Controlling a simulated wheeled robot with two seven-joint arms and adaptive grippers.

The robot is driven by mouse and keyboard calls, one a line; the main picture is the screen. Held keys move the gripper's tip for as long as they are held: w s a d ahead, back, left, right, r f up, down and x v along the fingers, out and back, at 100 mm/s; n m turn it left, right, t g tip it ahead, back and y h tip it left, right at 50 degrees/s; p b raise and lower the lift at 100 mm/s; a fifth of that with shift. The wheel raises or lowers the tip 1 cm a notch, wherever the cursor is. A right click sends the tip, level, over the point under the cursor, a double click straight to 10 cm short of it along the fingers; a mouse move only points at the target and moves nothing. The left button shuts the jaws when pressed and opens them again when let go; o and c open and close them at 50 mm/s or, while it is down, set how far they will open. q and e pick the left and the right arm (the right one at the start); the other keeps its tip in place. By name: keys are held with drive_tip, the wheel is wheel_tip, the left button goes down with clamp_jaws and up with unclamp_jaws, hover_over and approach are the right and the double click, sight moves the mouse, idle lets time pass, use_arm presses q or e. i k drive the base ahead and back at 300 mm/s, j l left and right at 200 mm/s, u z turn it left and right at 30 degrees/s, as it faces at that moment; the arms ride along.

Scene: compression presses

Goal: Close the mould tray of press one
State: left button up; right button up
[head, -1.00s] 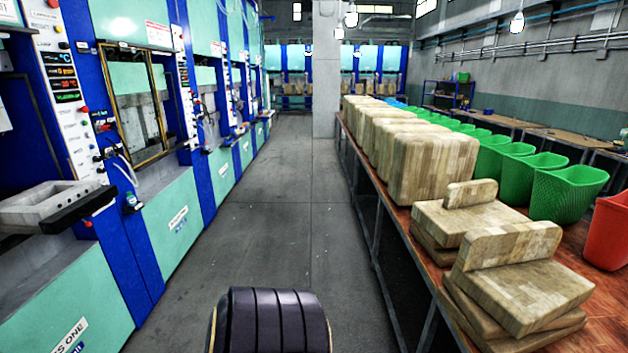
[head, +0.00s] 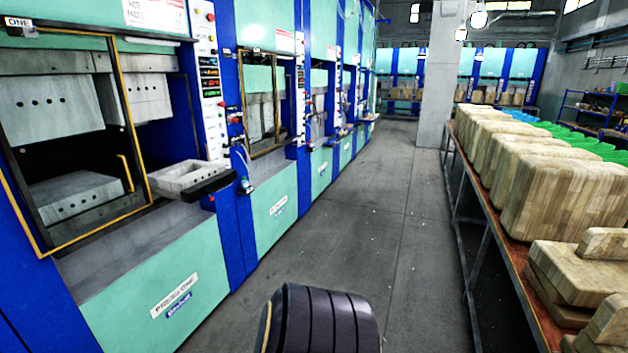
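Press one (head: 146,303) stands at the left of the head view, a teal and blue machine with its name on the lower front panel. Its yellow-framed door (head: 124,165) leaves the inside in view, with grey upper and lower blocks marked by dark holes. The mould tray (head: 184,175), a shallow grey box with a black front bar (head: 211,185), sticks out at the right side of the press opening. The tray looks level and empty from here. Neither of my grippers is in view.
More teal and blue presses, the nearest with its own framed door (head: 262,108), line the aisle. The grey floor (head: 370,235) between is clear. At the right a long table (head: 487,210) bears wooden blocks (head: 575,175) and green bins. A pillar (head: 441,75) stands further back.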

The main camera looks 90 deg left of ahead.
sight(187, 182)
drive_tip(key=u, duration=2.35)
